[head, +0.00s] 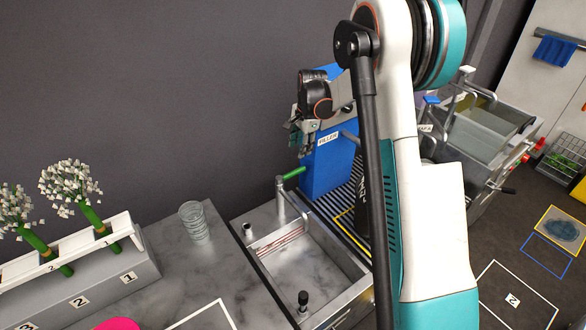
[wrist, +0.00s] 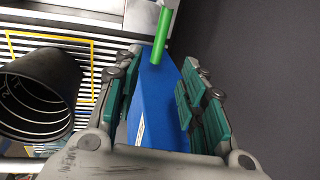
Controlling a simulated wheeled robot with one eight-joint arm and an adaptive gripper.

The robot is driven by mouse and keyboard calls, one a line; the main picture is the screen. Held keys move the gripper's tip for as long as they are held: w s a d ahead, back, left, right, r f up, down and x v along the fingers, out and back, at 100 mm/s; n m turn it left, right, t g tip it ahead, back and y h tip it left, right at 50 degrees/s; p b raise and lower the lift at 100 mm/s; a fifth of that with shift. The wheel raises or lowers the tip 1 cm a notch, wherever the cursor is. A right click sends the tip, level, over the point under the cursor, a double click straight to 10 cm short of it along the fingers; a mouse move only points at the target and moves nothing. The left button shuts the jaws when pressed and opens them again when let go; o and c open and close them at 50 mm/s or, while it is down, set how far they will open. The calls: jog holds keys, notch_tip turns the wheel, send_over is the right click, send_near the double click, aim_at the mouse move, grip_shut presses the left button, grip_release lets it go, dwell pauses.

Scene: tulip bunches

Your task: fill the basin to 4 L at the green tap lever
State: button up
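The green tap lever (head: 293,173) sits on the metal tap post at the back of the steel basin (head: 345,262). Reddish level lines show on the basin's back wall; I cannot read them, and no water is clearly visible inside. A black knob (head: 303,298) stands at the basin's front. My gripper (head: 304,128) is above and behind the lever, beside the blue filler box (head: 330,165). In the wrist view my gripper (wrist: 163,62) is open, its teal pads apart with nothing held. The green lever (wrist: 162,36) shows beyond the fingertips, apart from them.
A dark cylinder (wrist: 38,95) stands near the filler on the striped grate. A clear glass (head: 194,222) stands on the marble counter, left of the basin. White flowers stand in a numbered rack (head: 70,255). Another basin (head: 485,135) is at the right. My arm hides part of the middle.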

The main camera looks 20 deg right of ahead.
aim_at(295, 171)
jog(key=f+b, duration=0.1)
jog(key=f, duration=0.3)
jog(key=w+f+b, duration=0.1)
jog(key=f, duration=0.3)
jog(key=w+f+b, duration=0.1)
jog(key=f+b, duration=0.1)
jog(key=f, duration=0.3)
jog(key=shift+w+a, duration=0.25)
grip_shut()
